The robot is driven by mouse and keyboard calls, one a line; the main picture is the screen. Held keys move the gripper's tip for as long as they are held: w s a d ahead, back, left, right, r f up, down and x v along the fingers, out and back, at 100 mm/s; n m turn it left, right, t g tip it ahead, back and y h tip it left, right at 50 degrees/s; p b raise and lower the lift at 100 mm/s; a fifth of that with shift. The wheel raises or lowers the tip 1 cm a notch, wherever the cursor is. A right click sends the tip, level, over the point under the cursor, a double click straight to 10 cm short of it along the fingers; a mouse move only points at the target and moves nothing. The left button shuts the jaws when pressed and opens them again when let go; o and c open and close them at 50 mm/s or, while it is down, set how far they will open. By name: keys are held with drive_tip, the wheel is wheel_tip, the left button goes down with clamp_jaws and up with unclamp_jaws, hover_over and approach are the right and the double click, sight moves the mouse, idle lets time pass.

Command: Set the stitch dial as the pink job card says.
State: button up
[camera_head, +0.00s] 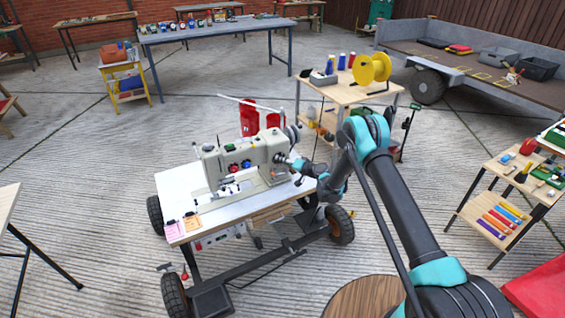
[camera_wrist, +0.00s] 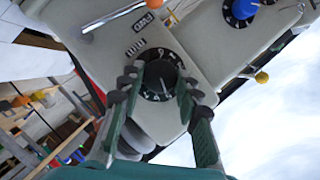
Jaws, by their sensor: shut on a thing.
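A cream sewing machine (camera_head: 236,157) stands on a pale table on a wheeled cart. My gripper (camera_head: 291,163) is at its right end. In the wrist view my gripper (camera_wrist: 160,88) has its two fingers on either side of a round black dial (camera_wrist: 158,70) with white marks and is shut on it. A pink card (camera_head: 174,230) lies at the table's front left corner beside an orange card (camera_head: 192,221). Their writing is too small to read.
A black dial with a blue knob (camera_wrist: 241,10) and a yellow-tipped lever (camera_wrist: 261,77) are right of the gripped dial in the wrist view. A wooden cart with a yellow reel (camera_head: 371,70) stands behind my arm. A tool rack (camera_head: 508,190) is at right.

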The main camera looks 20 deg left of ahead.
drive_tip(key=shift+d+f+m+g+y, duration=0.15)
drive_tip(key=shift+m+y, duration=0.3)
drive_tip(key=shift+m, duration=0.45)
drive_tip(key=shift+a+f+m+g+y, duration=0.15)
drive_tip(key=shift+m+y, duration=0.3)
drive_tip(key=shift+m, duration=0.45)
drive_tip(key=shift+d+r, duration=0.1)
drive_tip(key=o, duration=1.2)
drive_tip(key=shift+w, duration=0.1)
drive_tip(key=shift+c, duration=0.2)
drive_tip(key=v, duration=0.7)
drive_tip(key=shift+d, duration=0.25)
